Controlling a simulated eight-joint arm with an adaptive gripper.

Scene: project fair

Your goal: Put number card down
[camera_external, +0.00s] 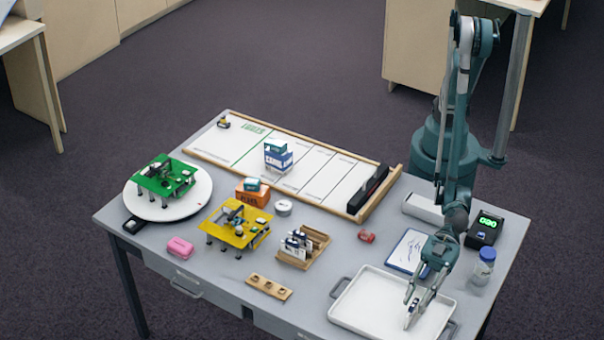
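My gripper (412,308) points down over the white tray (362,308) at the front right of the table. Its two fingertips are low, close to the tray floor. I cannot make out for sure whether a number card is between them; a pale spot near the tips blends with the white tray. Small dark-and-white cards or pieces (296,244) stand in a wooden rack (318,240) left of the tray. I cannot read any number on them.
A yellow platform (236,227), a green one (163,177) on a white turntable, and a long lane board (330,185) fill the left and back.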

